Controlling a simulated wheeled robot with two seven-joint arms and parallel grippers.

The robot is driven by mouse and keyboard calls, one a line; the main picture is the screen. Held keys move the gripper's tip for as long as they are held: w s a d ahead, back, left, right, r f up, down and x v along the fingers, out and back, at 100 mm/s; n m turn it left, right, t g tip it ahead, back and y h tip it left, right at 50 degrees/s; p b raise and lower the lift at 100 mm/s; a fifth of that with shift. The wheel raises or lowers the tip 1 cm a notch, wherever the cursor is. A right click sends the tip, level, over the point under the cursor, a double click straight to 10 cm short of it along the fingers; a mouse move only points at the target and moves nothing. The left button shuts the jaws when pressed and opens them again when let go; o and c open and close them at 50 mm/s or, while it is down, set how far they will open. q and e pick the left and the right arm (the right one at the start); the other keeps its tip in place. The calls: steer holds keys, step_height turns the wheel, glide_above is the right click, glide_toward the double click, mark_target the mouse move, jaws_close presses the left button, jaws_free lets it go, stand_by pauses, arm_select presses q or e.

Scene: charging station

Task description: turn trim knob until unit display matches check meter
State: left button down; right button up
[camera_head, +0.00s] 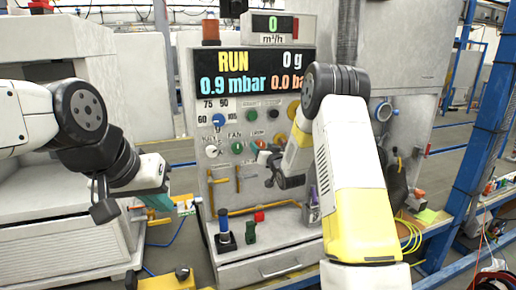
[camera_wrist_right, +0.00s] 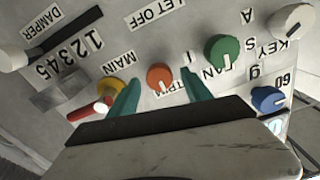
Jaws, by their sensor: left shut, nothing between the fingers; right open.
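The orange trim knob (camera_wrist_right: 160,77), its label partly hidden, sits on the panel in the right wrist view, its white mark pointing down. My right gripper (camera_wrist_right: 162,84) is open with its teal fingers on either side of the knob; whether they touch it I cannot tell. In the head view my right gripper (camera_head: 264,158) is at the lower panel. The unit display (camera_head: 250,73) reads RUN, 0 g, 0.9 mbar and 0.0 bar. A box on top (camera_head: 279,29) has a green screen with 0 and m³/h. My left gripper (camera_head: 176,204) is shut and empty, left of the panel.
A green knob (camera_wrist_right: 222,51) and a yellow knob (camera_wrist_right: 111,89) flank the trim knob. A blue knob (camera_wrist_right: 269,99) and a red-tipped lever (camera_wrist_right: 90,110) are also near. A shelf below the panel holds a blue-topped item (camera_head: 224,230) and a green item (camera_head: 250,231).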

steer(key=shift+w, duration=0.15)
jaws_close()
steer(key=shift+n, duration=0.3)
steer(key=n, duration=0.5)
steer(key=shift+a, duration=0.1)
steer(key=n, duration=0.6)
steer(key=shift+a+n, duration=0.1)
steer(key=shift+n, duration=0.2)
steer(key=n, duration=0.5)
steer(key=shift+f, duration=0.15)
steer(key=n, duration=0.6)
steer(key=shift+f+n, duration=0.1)
steer(key=shift+n, duration=0.2)
